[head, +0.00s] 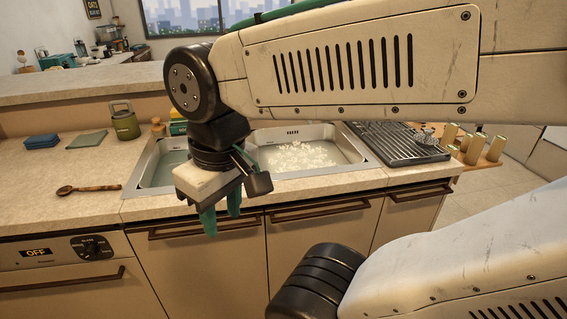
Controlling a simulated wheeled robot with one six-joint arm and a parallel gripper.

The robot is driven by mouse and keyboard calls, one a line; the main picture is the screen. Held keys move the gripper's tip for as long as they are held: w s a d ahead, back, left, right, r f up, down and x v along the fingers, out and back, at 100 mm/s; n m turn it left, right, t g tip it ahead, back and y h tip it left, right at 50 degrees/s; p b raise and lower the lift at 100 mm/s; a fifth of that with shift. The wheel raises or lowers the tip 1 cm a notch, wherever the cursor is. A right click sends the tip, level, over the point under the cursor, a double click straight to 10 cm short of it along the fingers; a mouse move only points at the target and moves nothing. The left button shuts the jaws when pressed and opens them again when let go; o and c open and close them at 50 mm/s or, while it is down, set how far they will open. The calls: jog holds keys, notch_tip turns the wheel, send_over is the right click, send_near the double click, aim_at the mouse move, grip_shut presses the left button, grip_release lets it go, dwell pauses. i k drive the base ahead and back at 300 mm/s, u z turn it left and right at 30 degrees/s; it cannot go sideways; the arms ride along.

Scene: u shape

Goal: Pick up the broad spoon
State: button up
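The broad spoon (92,188) is brown and looks wooden. It lies flat on the counter left of the sink, its bowl to the left and its handle to the right. My gripper (221,217) points down in front of the sink's front edge, to the right of the spoon and well apart from it. Its two green fingers show a gap between them, with nothing visible in it. Part of the sink is hidden behind my gripper and arm.
The double sink (330,143) holds water, with foam in the right basin. A green canister (125,122), a blue cloth stack (41,141) and a green cloth (87,139) stand behind the spoon. A drying rack (398,146) is at right. The counter around the spoon is clear.

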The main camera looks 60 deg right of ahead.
aim_at(65, 190)
jog(key=k, duration=0.5)
jog(key=u, duration=0.65)
jog(key=i, duration=1.05)
jog(key=z, duration=0.7)
